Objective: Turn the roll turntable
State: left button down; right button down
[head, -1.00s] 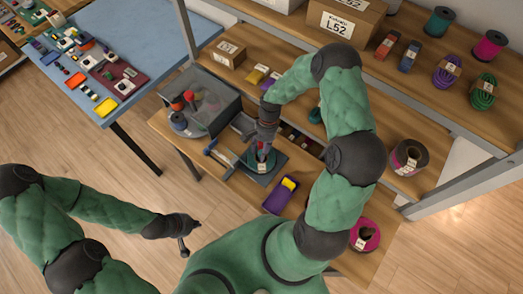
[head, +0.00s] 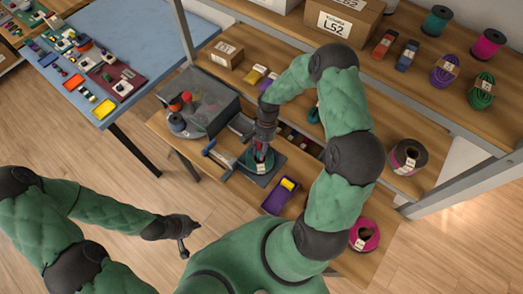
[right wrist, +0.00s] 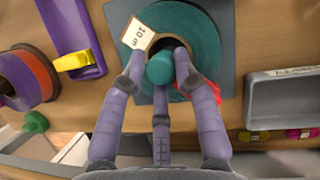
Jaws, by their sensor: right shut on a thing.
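The roll turntable is a dark square plate (right wrist: 225,70) bearing a teal cord roll (right wrist: 205,35) with a white tag (right wrist: 138,33). A teal knob (right wrist: 160,66) stands at the roll's middle. My right gripper (right wrist: 160,72) has its fingers shut around this knob, coming down from above. In the head view my right gripper (head: 259,152) hides much of the roll (head: 250,163). My left gripper (head: 186,238) hangs over the floor, away from the bench; its jaws are too small to read.
A purple tray with a yellow piece (head: 280,196) lies in front of the plate. A magenta spool (head: 364,235) is at the front right. Shelves with boxes and cords rise behind. A blue table (head: 150,40) is at the left.

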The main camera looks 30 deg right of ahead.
jog(key=shift+a+n, duration=0.3)
jog(key=shift+n, duration=0.1)
jog(key=shift+s+a+n+g+h+b, duration=0.1)
jog(key=shift+n+g+h+b, duration=0.45)
jog(key=shift+n, duration=0.85)
jog(key=shift+f+n+g+h+b, duration=0.1)
jog(key=shift+n+g+h+b, duration=0.4)
jog(key=shift+n, duration=1.4)
jog(key=shift+s+a+n+h, duration=0.1)
jog(key=shift+n+h, duration=0.75)
jog(key=shift+n, duration=1.05)
jog(key=shift+n+t+h+b, duration=0.25)
jog(key=shift+n+h+b, duration=0.45)
jog(key=shift+n, duration=1.2)
jog(key=shift+n+t+h, duration=0.5)
jog(key=shift+n+h, duration=0.1)
jog(key=shift+n, duration=1.3)
jog(key=shift+n+t+h+b, duration=0.5)
jog(key=shift+n+t+b, duration=0.1)
jog(key=shift+n, duration=1.4)
jog(key=shift+n+t+h+b, duration=0.3)
jog(key=shift+n+t+b, duration=0.5)
jog(key=shift+n, duration=1.5)
jog(key=shift+n+t, duration=0.3)
jog(key=shift+n, duration=0.2)
